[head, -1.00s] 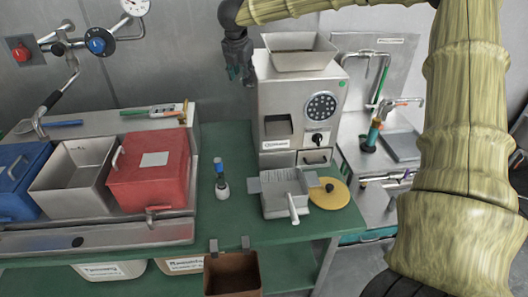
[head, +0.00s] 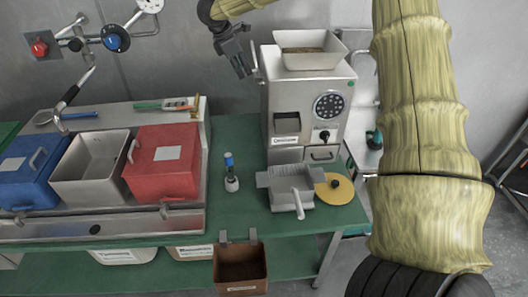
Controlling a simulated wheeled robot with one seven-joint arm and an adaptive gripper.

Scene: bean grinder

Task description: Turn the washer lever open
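I cannot tell for certain which handle is the washer lever. A bent lever with a black grip (head: 68,99) stands at the left below the wall pipes. A small tap handle (head: 165,208) sits at the front of the steel basin (head: 70,229). My gripper (head: 240,66) hangs at the top middle, left of the grinder's hopper and apart from both handles. It looks empty, but its fingers are too small and dark to tell whether they are open.
Blue (head: 29,165), grey (head: 93,168) and red (head: 162,163) bins sit in the basin. The grinder (head: 305,115) stands on the green table (head: 235,130), with a grey tray (head: 293,190) before it. A brown box (head: 240,268) hangs at the table's front.

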